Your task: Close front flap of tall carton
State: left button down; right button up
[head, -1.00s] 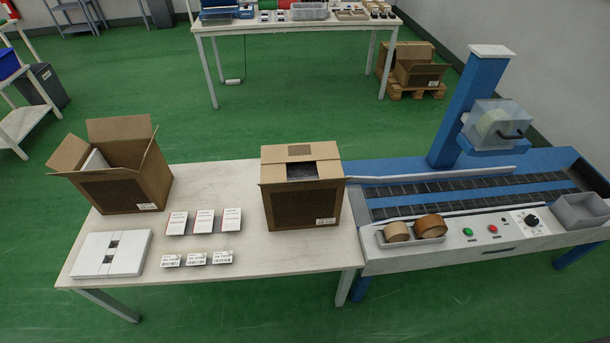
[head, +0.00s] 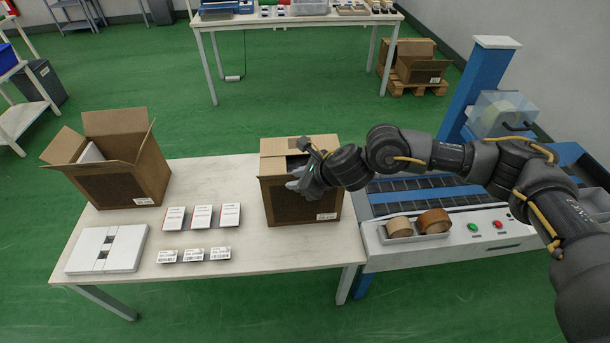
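The carton at the right end of the table (head: 278,207) is a brown box with a dark front panel and a white label. Its back top flap (head: 278,146) lies flat; a dark opening shows behind my gripper. My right gripper (head: 294,184) is at the upper front edge of this carton, covering part of its top and front. I cannot tell whether its fingers touch the cardboard or how far they are apart. The front flap is largely hidden. A second carton (head: 118,188) at the left has raised, spread flaps. My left gripper is not in view.
White boxes (head: 202,216), small labelled packs (head: 194,255) and a white flat stack (head: 106,248) lie on the table (head: 270,262). A taping machine with tape rolls (head: 433,221) stands at the right, under my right arm. The table's front right is clear.

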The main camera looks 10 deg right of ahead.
jog(key=d+r+n+h, duration=0.2)
jog(key=d+r+n, duration=0.1)
jog(key=d+n, duration=0.35)
jog(key=p+x, duration=0.1)
jog(key=x, duration=0.4)
jog(key=p+x, duration=0.1)
jog(key=x, duration=0.5)
jog(key=shift+w+d+r, duration=0.15)
jog(key=shift+w, duration=0.15)
grip_shut()
dwell(0.8)
